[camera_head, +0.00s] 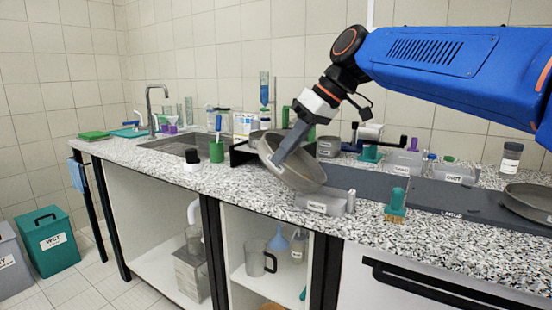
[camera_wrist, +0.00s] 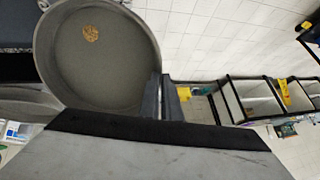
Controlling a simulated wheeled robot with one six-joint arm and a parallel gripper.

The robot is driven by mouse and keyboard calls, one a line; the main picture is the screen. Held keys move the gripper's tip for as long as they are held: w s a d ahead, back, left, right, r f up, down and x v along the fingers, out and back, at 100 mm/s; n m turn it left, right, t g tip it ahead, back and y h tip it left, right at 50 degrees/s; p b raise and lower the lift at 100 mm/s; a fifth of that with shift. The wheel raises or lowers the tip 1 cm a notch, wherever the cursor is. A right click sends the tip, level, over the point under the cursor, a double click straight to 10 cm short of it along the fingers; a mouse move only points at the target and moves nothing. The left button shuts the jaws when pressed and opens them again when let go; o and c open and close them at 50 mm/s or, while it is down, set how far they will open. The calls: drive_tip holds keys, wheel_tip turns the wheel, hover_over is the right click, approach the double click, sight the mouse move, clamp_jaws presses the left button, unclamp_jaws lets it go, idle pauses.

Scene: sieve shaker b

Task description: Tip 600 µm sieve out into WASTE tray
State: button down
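My gripper (camera_head: 280,158) is shut on the rim of a round grey sieve (camera_head: 304,170). It holds the sieve tilted, its open face partly toward the head camera and its lower edge just above a small grey labelled tray (camera_head: 340,206). The label seems to read WASTE. The sieve's size marking is not readable. In the wrist view the fingers (camera_wrist: 164,98) pinch the wall of the sieve (camera_wrist: 105,65). A small clump of tan grains (camera_wrist: 90,33) lies on its mesh. I cannot tell whether the sieve touches the tray.
A green-handled brush (camera_head: 397,200) stands right of the tray. A dark mat (camera_head: 440,196) marked LARGE runs right to another round pan (camera_head: 530,200). Small labelled trays (camera_head: 404,163) and a jar (camera_head: 511,158) stand behind.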

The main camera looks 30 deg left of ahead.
drive_tip(key=w+d+r+g+y, duration=0.1)
drive_tip(key=w+d+g+y, duration=0.1)
drive_tip(key=d+y, duration=0.4)
drive_tip(key=w+d+r+g+y, duration=0.1)
drive_tip(key=w+d+y, duration=0.1)
drive_tip(key=d+y, duration=0.5)
drive_tip(key=shift+w+d+g, duration=0.2)
drive_tip(key=shift+d+g, duration=0.2)
drive_tip(key=shift+d, duration=0.25)
idle(0.3)
idle(0.7)
wheel_tip(320, 180, up, 5)
drive_tip(key=t+h, duration=0.2)
drive_tip(key=h, duration=0.4)
drive_tip(key=t+h, duration=0.2)
drive_tip(key=h, duration=0.5)
drive_tip(key=t+h, duration=0.1)
drive_tip(key=h, duration=0.5)
drive_tip(key=shift+t+h, duration=0.4)
